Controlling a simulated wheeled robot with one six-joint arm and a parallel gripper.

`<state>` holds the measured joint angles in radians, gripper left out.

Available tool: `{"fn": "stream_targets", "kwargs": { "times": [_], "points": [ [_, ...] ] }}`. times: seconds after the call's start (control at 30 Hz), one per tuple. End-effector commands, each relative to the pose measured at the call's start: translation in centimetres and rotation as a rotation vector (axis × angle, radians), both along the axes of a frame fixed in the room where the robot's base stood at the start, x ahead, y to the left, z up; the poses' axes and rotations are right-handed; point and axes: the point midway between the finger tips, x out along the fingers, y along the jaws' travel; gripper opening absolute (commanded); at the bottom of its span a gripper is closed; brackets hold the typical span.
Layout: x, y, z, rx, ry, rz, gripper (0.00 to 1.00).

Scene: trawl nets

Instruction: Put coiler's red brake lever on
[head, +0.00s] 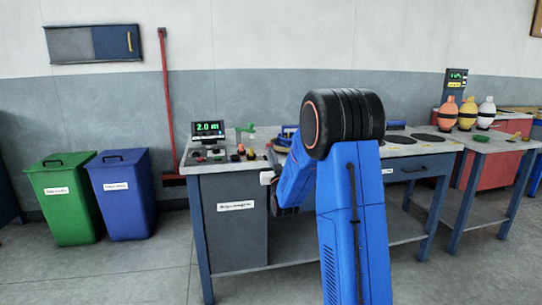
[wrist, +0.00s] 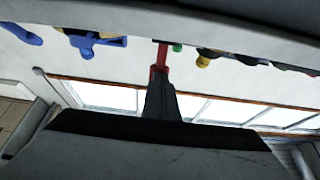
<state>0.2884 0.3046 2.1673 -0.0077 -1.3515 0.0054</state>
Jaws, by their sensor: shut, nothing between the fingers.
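In the wrist view, which shows the bench upside down, a narrow red lever-like bar (wrist: 161,53) stands straight in line with my gripper (wrist: 158,78). My dark grey fingers are shut and empty, at or very close to the bar's end. I cannot tell whether they touch. In the head view, the coiler (head: 284,141) on the bench is mostly hidden behind my blue arm, and the red lever cannot be made out there. The lever's setting is not readable.
The workbench (head: 236,182) carries a 2.0 m display (head: 208,129), knobs and a green-handled item (head: 246,129) left of my arm. Green (head: 65,200) and blue (head: 122,195) bins stand at its left. Coloured floats (head: 467,113) are at the right. Floor is clear in front.

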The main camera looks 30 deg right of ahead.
Motion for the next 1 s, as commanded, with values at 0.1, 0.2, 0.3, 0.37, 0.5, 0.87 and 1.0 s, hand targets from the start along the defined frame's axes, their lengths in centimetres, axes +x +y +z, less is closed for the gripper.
{"fn": "stream_targets", "kwargs": {
  "times": [0.1,0.2,0.3,0.37,0.5,0.87,1.0],
  "points": [
    [0.1,0.0,0.6,0.012,0.040,0.000,0.00],
    [0.3,-0.1,1.0,0.027,0.093,0.000,0.00],
    [0.6,-0.2,1.5,0.045,0.156,0.000,0.00],
    [0.9,-0.3,1.8,0.057,0.198,0.000,0.00],
    [1.4,-0.4,2.4,0.086,0.298,0.000,0.00],
    [3.2,-0.9,3.4,0.157,0.548,0.000,0.00],
    [3.7,-1.1,3.6,0.179,0.626,0.000,0.00]
  ]
}}
